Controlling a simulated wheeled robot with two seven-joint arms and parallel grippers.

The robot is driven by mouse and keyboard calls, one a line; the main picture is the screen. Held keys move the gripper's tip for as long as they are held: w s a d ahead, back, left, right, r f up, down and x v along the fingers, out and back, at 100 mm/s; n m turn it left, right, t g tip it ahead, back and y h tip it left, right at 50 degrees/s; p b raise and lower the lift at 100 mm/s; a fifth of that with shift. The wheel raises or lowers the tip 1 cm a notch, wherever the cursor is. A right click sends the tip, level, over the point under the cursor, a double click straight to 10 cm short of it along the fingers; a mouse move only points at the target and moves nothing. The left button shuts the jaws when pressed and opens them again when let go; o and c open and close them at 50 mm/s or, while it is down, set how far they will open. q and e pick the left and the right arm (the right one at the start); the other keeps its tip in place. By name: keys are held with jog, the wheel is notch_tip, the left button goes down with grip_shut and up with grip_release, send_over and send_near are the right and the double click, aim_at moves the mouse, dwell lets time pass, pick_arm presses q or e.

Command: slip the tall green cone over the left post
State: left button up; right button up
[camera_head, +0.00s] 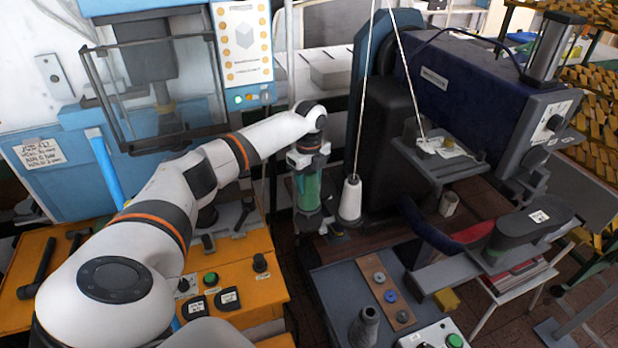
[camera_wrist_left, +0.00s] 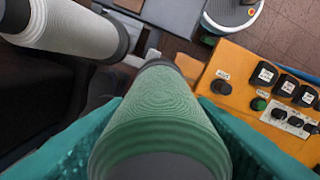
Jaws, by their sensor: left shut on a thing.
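The green cone (camera_head: 308,190) is upright in my left gripper (camera_head: 307,182), to the left of a white thread cone (camera_head: 350,200). In the left wrist view the green cone (camera_wrist_left: 158,115) has a ribbed thread surface and sits between the two teal fingers of the left gripper (camera_wrist_left: 150,140), which are shut on it. The white cone (camera_wrist_left: 75,28) is close by at upper left there, apart from the green one. The left post is not clearly seen; I cannot tell whether the green cone is around it. My right gripper is not in view.
An orange control bench (camera_head: 225,270) lies on the left. A grey panel with a small grey cone-shaped piece (camera_head: 365,325) and a brown strip (camera_head: 385,290) is in front.

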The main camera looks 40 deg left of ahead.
aim_at(309, 193)
pick_arm(q)
jog(key=shift+f+b, duration=0.3)
jog(key=shift+f, duration=0.5)
jog(key=shift+f+b, duration=0.75)
jog(key=shift+f, duration=0.95)
jog(key=o, duration=1.2)
